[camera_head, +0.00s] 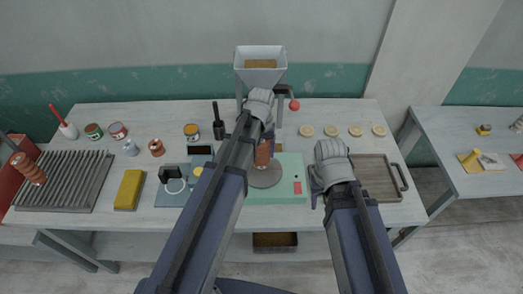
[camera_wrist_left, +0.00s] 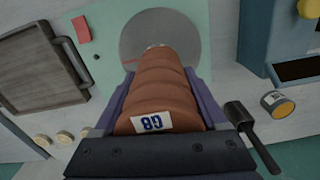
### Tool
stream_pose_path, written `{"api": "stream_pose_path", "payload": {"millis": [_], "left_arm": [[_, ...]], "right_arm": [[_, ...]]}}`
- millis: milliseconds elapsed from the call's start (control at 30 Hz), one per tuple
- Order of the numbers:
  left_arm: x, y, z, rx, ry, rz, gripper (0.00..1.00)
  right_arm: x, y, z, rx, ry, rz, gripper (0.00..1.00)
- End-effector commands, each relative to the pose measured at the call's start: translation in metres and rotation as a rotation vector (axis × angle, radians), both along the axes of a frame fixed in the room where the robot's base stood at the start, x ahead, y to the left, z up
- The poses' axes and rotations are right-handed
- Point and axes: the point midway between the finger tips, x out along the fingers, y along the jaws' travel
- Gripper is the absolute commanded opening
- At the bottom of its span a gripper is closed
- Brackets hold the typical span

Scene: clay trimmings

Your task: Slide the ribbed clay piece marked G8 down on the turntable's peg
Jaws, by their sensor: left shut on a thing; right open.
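The ribbed clay piece (camera_head: 264,153) is reddish brown. In the left wrist view it (camera_wrist_left: 160,85) shows its white G8 label (camera_wrist_left: 152,122), upside down. My left gripper (camera_wrist_left: 158,95) is shut on it, a finger on each side. The piece's far end overlaps the turntable's grey disc (camera_head: 266,178), which also shows in the left wrist view (camera_wrist_left: 185,38). The peg is not clearly seen; the piece covers the disc's middle, and I cannot tell whether they touch. My right gripper (camera_head: 316,188) is open and empty, right of the turntable's green base (camera_head: 292,165).
A wooden tray (camera_head: 377,177) lies right of the base, with several pale discs (camera_head: 332,131) behind it. A hopper (camera_head: 260,66) stands at the back. A yellow block (camera_head: 129,190) and a ribbed rack (camera_head: 65,180) are at left. Another ribbed piece (camera_head: 29,168) is at far left.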

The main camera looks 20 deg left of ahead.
Motion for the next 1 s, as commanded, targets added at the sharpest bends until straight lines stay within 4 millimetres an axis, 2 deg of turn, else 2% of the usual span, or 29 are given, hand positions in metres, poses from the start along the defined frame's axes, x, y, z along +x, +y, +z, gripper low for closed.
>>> {"api": "stream_pose_path", "payload": {"millis": [700, 733, 933, 1000], "left_arm": [[0.000, 0.000, -0.013, 0.000, 0.000, 0.000, 0.00], [0.000, 0.000, -0.012, 0.000, 0.000, 0.000, 0.78], [0.000, 0.000, -0.011, 0.000, 0.000, 0.000, 1.00], [0.000, 0.000, -0.012, 0.000, 0.000, 0.000, 1.00]], "right_arm": [[0.000, 0.000, -0.013, 0.000, 0.000, 0.000, 0.50], [0.000, 0.000, -0.012, 0.000, 0.000, 0.000, 0.50], [0.000, 0.000, -0.012, 0.000, 0.000, 0.000, 0.50], [0.000, 0.000, -0.012, 0.000, 0.000, 0.000, 0.50]]}}
